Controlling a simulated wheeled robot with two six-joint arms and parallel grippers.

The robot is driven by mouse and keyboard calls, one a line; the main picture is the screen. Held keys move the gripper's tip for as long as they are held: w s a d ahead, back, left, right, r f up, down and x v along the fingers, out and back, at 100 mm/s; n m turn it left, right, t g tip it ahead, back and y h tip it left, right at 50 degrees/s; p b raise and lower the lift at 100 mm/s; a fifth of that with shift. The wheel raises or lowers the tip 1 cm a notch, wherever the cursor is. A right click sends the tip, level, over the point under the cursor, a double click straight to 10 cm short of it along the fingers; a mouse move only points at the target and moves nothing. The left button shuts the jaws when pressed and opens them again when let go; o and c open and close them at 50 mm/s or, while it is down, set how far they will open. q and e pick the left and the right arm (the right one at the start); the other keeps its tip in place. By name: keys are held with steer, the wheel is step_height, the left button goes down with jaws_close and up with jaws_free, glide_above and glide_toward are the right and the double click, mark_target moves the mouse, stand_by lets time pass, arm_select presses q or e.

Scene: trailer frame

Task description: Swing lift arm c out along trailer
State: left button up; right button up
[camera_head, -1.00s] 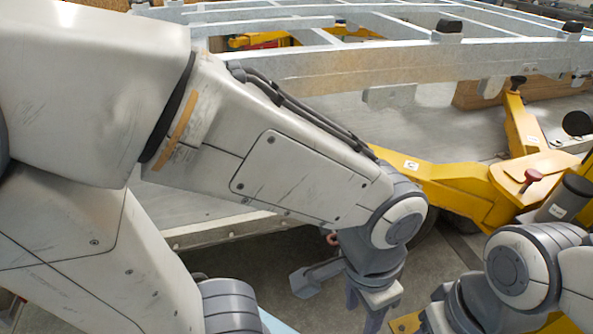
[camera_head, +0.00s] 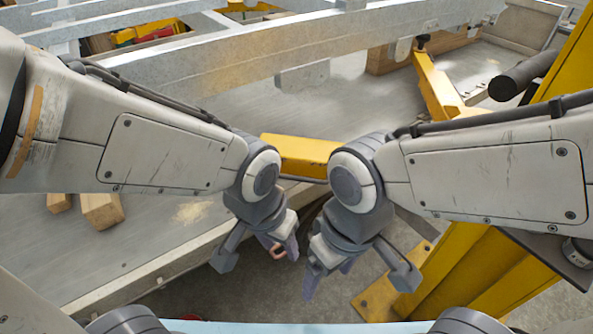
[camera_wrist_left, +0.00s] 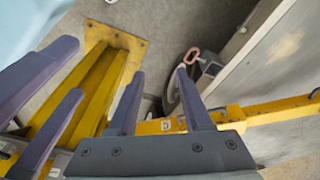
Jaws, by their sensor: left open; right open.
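A yellow lift arm (camera_head: 298,155) shows beside the trailer's side, between my two wrists; my wrists hide parts of it. Another yellow arm (camera_head: 436,84) with a black pad on its end reaches under the trailer frame. I cannot read which is arm c. In the left wrist view a yellow arm (camera_wrist_left: 275,111) runs along the trailer's side. My left gripper (camera_head: 283,247) is open and empty, pointing down in front of the near yellow arm. My right gripper (camera_head: 322,284) is open and empty close beside it. Neither touches a lift arm.
The grey trailer frame (camera_head: 225,70) spans the back. A yellow post (camera_head: 565,70) stands at the right, with a yellow floor plate (camera_head: 378,300) below. Wooden blocks (camera_head: 101,210) lie at the left.

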arm_select(q)
steer(key=w+f+n+t+h+b, duration=0.1)
steer(key=w+f+n+t, duration=0.3)
steer(key=w, duration=0.5)
steer(key=w+f+n+t+h+b, duration=0.1)
steer(key=w+f+n, duration=0.2)
steer(key=w+f, duration=0.5)
steer(key=n+t+h+b, duration=0.2)
steer(key=n+t+h, duration=0.35)
steer(key=n, duration=0.45)
glide_toward(298, 177)
steer(key=f, duration=0.2)
steer(key=shift+t, duration=0.45)
steer(key=x, duration=0.6)
steer(key=p+x, duration=0.1)
steer(key=x, duration=0.3)
steer(key=shift+d+r, duration=0.1)
steer(key=shift+r, duration=0.2)
jaws_close()
